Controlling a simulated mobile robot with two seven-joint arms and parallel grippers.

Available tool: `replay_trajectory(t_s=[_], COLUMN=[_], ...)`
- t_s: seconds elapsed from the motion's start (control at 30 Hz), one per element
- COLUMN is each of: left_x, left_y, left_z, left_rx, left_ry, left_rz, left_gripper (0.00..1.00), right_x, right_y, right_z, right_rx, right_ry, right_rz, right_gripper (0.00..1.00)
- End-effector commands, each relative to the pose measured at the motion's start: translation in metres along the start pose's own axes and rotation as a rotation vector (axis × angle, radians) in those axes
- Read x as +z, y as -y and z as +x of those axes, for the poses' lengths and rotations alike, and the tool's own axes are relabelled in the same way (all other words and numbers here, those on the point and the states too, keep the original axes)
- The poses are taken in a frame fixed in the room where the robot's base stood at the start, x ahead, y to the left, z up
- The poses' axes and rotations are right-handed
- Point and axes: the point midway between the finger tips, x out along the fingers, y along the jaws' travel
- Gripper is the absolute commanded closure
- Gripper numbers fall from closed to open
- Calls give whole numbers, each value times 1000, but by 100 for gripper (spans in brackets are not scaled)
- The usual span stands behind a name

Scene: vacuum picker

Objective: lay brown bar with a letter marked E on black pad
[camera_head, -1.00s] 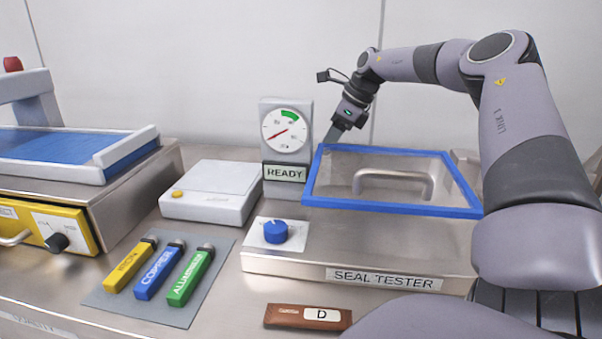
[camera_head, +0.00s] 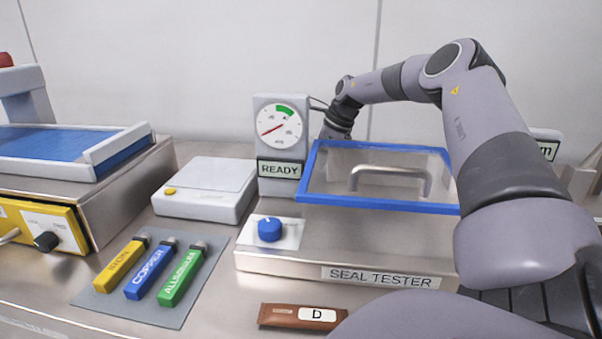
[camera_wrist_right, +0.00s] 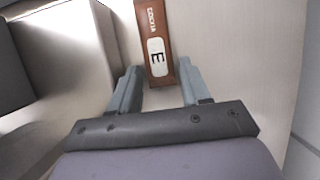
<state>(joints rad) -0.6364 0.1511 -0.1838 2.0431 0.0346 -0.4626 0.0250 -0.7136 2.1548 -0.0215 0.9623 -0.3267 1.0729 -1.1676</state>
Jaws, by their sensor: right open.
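The brown bar marked E (camera_wrist_right: 154,28) lies on a pale metal surface in the right wrist view, with its white E label nearest me. My right gripper (camera_wrist_right: 160,76) is open, its two grey fingers on either side of the bar's near end, apart from it. Whether the fingers are down at the bar's height, I cannot tell. In the head view the right gripper is hidden behind the seal tester (camera_head: 350,240), and the bar E is not visible there. No black pad can be made out for certain. My left gripper is not in view.
Another brown bar, marked D (camera_head: 297,316), lies in front of the seal tester. A gauge reading READY (camera_head: 280,135) and a white scale (camera_head: 206,188) stand left of it. A metal box wall (camera_wrist_right: 75,50) is close left of my gripper.

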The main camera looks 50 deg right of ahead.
Motion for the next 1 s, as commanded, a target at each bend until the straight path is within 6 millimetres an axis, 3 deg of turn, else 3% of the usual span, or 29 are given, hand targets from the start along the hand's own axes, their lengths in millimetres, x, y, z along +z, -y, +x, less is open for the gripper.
replay_trajectory(t_s=[0.2, 0.3, 0.33, 0.4, 0.77, 1.0], left_x=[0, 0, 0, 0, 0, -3], left_y=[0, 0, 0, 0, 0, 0], left_z=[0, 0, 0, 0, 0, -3], left_rx=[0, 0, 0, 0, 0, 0], left_ry=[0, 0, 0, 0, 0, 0], left_rz=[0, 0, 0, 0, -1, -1], left_gripper=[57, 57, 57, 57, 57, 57], right_x=[0, 0, 0, 0, 4, 19], right_y=[0, 0, 0, 0, 0, 1], right_z=[0, 0, 0, 0, -7, -43], right_rx=[-1, -1, -1, -1, -2, -5], right_ry=[1, 1, 1, 1, 2, 5], right_rz=[0, 0, 0, 0, 0, -2], right_gripper=[56, 89, 96, 100, 100, 100])
